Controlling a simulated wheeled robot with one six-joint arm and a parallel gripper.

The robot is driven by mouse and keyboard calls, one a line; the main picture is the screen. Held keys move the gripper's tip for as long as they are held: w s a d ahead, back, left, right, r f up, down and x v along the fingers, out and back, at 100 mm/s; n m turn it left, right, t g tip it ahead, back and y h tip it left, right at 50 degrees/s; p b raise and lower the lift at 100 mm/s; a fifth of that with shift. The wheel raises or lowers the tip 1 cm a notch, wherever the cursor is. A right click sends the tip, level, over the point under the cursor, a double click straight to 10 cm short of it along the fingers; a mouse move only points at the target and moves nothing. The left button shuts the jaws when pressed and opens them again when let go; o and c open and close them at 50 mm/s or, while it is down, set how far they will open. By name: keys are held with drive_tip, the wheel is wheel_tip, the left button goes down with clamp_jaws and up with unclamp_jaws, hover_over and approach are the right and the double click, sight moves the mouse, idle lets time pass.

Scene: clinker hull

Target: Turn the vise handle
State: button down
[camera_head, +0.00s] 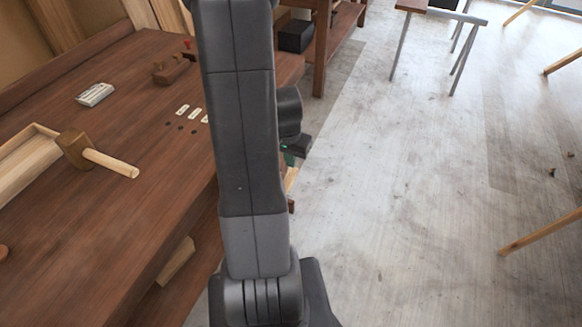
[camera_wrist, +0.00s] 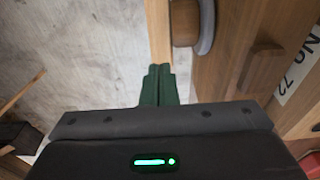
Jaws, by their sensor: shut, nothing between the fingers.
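My gripper (camera_wrist: 160,72) shows in the wrist view with its two green fingers together and nothing between them. The vise is mostly hidden in the head view.
The wooden workbench (camera_head: 120,230) fills the left, with a mallet (camera_head: 100,155), a plane (camera_head: 174,68) and a grey block (camera_head: 95,94) on it. A wooden block (camera_wrist: 261,66) and a number plate (camera_wrist: 300,65) are right in the wrist view. The floor (camera_head: 400,200) right is largely clear.

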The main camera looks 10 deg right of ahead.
sight(292, 173)
drive_tip(key=shift+w+d+f, duration=0.1)
drive_tip(key=shift+w+f, duration=0.05)
drive_tip(key=shift+f, duration=0.95)
drive_tip(key=shift+w+d+f, duration=0.1)
drive_tip(key=shift+f, duration=0.95)
drive_tip(key=shift+f, duration=0.1)
drive_tip(key=shift+w+f+b, duration=0.2)
drive_tip(key=shift+f+b, duration=0.45)
drive_tip(key=shift+b, duration=0.35)
drive_tip(key=shift+d, duration=0.1)
drive_tip(key=shift+r, duration=0.15)
